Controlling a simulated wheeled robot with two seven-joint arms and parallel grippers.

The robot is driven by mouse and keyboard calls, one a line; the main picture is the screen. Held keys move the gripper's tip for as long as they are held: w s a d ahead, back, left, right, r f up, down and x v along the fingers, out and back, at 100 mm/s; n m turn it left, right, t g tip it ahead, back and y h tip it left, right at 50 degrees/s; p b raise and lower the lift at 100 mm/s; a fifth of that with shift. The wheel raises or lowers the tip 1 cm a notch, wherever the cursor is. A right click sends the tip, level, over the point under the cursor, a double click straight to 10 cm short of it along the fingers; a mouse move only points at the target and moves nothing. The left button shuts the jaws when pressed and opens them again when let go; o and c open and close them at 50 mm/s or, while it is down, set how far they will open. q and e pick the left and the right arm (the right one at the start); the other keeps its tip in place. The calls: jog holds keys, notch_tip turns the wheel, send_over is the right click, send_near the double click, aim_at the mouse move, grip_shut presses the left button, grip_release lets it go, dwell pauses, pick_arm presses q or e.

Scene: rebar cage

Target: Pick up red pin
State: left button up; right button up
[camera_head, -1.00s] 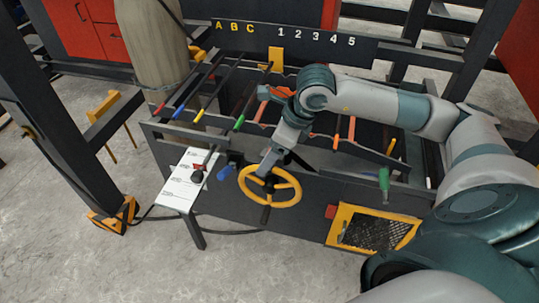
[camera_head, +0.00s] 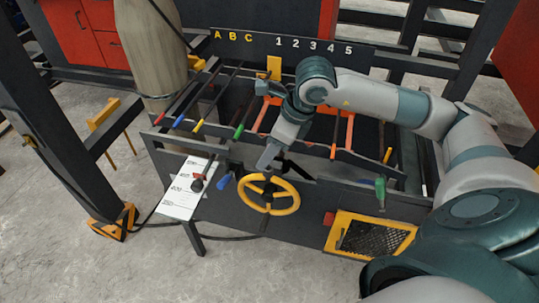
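A dark rod with a red tip (camera_head: 159,118) lies at the left end of the row of colour-tipped rods on the rebar rack. It is the only red-tipped rod I make out, and whether it is the red pin I cannot tell. My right gripper (camera_head: 267,161) points down just above and behind the yellow handwheel (camera_head: 268,195), well right of the red tip. Its fingers are too small to read, and no held object shows. My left gripper is out of view.
Blue, yellow and green tips (camera_head: 238,132) follow to the right of the red one. A white side table (camera_head: 181,203) with a black-and-red lever stands at front left. A beige column (camera_head: 150,45) rises behind the rack's left end. A dark post stands at left.

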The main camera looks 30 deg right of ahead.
notch_tip(320, 180, up, 6)
jog(key=shift+f+p, duration=0.15)
jog(key=shift+p, duration=0.8)
jog(key=shift+f, duration=0.1)
jog(key=shift+s+a+f+n+y, duration=0.15)
jog(key=shift+a+f+n+y, duration=0.35)
jog(key=shift+n, duration=0.6)
jog(key=s+a+f+n+g+h+b, duration=0.1)
jog(key=a+n+g, duration=0.3)
jog(key=n, duration=0.9)
jog(key=s+a+f+n+g+h+b, duration=0.2)
jog(key=s+a+f+n+g, duration=0.1)
jog(key=n, duration=1)
jog(key=a+f+g, duration=0.1)
jog(key=a, duration=0.1)
jog(key=shift+s+a+f, duration=0.25)
jog(key=shift+s+a, duration=0.1)
